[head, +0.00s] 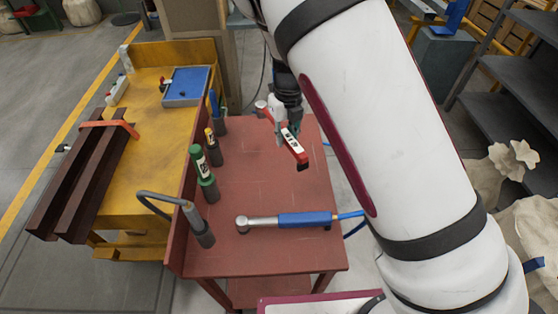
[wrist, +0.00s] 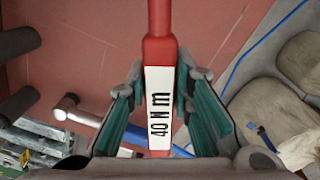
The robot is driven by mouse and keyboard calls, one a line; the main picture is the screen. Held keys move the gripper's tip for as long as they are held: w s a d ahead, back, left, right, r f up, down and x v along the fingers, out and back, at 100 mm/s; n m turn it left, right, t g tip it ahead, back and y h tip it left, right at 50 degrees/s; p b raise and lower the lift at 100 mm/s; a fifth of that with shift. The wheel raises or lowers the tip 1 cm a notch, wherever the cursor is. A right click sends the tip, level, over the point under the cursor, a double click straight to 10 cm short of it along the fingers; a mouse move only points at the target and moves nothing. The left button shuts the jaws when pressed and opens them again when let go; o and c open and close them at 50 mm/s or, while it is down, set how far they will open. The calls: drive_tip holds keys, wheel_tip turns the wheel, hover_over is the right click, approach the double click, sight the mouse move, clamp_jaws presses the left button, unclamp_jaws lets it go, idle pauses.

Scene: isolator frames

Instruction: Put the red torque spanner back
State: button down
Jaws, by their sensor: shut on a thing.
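The red torque spanner (head: 297,149) hangs over the red table, tilted, with its dark end toward the front. My gripper (head: 284,128) is shut on it. In the wrist view the red spanner (wrist: 160,50) runs up the middle between the green finger pads, and its white label reads "40 N m". Along the table's left edge stand several dark cup-like holders. A blue-handled tool (head: 213,103), a yellow-marked one (head: 210,138) and a green one (head: 199,165) stand in or at them. The spanner's lower end in the wrist view is hidden by my gripper.
A blue tool with a silver head (head: 290,220) lies across the front of the red table (head: 250,255), with a blue hose. A grey hooked bar (head: 160,196) rises at the front left holder (head: 203,234). The yellow bench (head: 155,150) adjoins on the left. The table's middle is bare.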

drive_tip(key=shift+a+f, duration=0.1)
drive_tip(key=shift+f, duration=0.05)
wheel_tip(320, 180, down, 10)
drive_tip(key=shift+r, duration=0.15)
idle(0.3)
drive_tip(key=c, duration=1.4)
unclamp_jaws()
